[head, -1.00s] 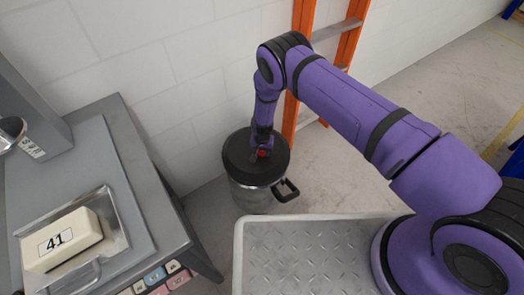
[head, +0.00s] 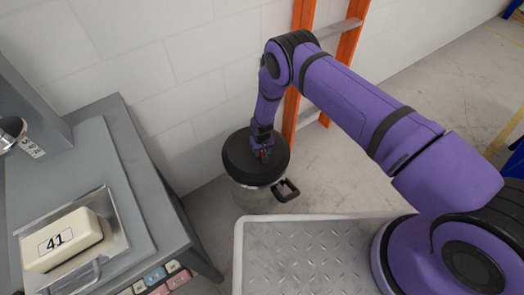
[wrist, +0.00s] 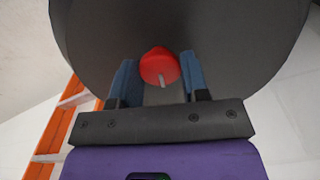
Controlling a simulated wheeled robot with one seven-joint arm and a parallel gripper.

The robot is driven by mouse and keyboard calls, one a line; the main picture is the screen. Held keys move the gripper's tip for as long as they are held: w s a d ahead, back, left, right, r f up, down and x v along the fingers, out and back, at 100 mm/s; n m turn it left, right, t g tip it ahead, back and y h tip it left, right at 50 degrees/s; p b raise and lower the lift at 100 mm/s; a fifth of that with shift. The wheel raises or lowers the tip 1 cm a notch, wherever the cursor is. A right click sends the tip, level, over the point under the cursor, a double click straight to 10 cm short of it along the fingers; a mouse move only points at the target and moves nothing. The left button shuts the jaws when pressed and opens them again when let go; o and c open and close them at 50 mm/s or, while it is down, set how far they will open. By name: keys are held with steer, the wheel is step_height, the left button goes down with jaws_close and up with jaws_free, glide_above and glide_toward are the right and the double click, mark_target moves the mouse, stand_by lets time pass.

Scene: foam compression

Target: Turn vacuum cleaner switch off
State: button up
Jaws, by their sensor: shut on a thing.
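The vacuum cleaner is a steel canister (head: 254,198) with a black round lid (head: 237,160) and a black side handle (head: 286,190). On the lid is a small red switch knob, seen large in the wrist view (wrist: 157,62), with a pale mark pointing toward the gripper. My gripper (head: 264,156) reaches down onto the lid from above. In the wrist view its blue fingers (wrist: 158,78) stand on either side of the knob and are shut on it. The fingers partly hide the knob in the head view.
A grey bench (head: 112,140) with a tray holding a foam block marked 41 (head: 62,240) stands at the left. An orange ladder (head: 349,45) leans on the wall behind the canister. My metal deck is in front. Bare floor lies to the right.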

steer(key=n, duration=1.2)
steer(key=shift+n, duration=0.3)
stand_by(0.4)
steer(key=o, duration=0.9)
step_height(320, 180, up, 11)
steer(key=shift+f, duration=0.1)
stand_by(0.4)
